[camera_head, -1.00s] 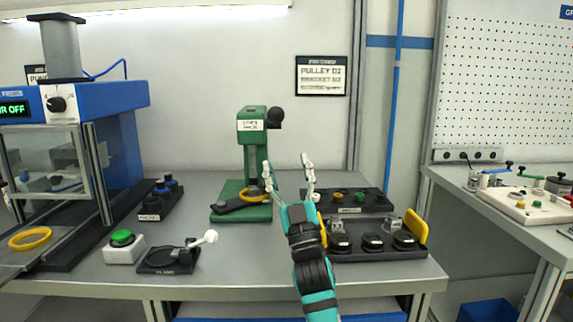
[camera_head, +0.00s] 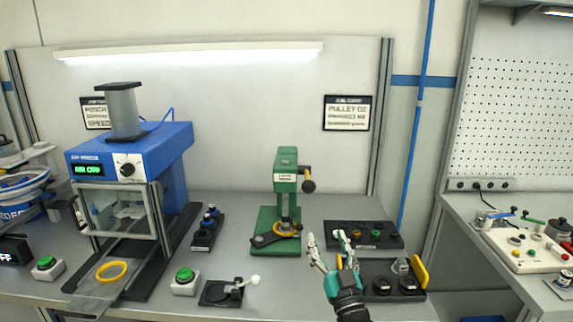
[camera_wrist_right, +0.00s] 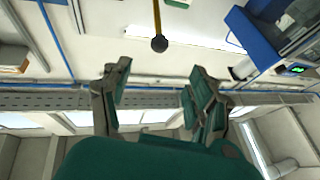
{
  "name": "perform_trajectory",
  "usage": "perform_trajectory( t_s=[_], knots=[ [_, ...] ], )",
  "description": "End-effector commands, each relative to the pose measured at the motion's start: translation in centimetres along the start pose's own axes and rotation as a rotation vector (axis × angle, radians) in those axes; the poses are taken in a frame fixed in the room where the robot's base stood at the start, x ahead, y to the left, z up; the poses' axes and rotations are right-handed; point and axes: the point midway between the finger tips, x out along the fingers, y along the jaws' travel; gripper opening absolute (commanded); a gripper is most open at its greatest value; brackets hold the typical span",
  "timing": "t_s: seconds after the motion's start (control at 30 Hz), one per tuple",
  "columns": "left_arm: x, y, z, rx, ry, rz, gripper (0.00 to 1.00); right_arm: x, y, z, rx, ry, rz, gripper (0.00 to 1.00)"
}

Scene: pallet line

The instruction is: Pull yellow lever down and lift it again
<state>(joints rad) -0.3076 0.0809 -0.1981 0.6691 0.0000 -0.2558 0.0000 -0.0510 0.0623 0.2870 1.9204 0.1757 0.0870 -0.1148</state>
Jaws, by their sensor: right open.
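The yellow lever (camera_head: 305,172) is on the right side of the green press (camera_head: 285,160) and ends in a black ball knob (camera_head: 308,186). In the head view only a short piece of its yellow shaft shows. In the right wrist view the lever (camera_wrist_right: 157,18) shows at the top, with its knob (camera_wrist_right: 159,44) beyond the fingertips. My right gripper (camera_head: 335,240) is open and empty, in front of and below the knob, apart from it. It also shows open in the right wrist view (camera_wrist_right: 157,85). My left gripper is not in view.
A yellow ring (camera_head: 287,228) lies in the press. Behind my right gripper is a black button panel (camera_head: 375,236); a black tray (camera_head: 372,268) is beside it. A lever base with a white knob (camera_head: 255,280) is at the front. Space above the panel looks free.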

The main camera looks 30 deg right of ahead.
Motion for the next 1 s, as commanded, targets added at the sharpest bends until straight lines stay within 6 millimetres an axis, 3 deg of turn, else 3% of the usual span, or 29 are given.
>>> perform_trajectory(
  t_s=[0.13,0.27,0.8,1.0],
  knots=[
    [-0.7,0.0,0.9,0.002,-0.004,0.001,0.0,0.1,0.6,-0.5,0.005,-0.012,0.003,0.6],
    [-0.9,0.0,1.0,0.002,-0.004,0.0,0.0,1.4,0.6,-0.5,0.006,-0.01,0.004,0.6],
    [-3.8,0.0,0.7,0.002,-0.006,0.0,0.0,12.9,0.6,-0.5,0.004,-0.01,0.004,0.6],
    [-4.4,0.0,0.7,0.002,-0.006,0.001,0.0,15.9,0.6,-0.3,0.005,-0.011,0.003,0.6]
  ],
)
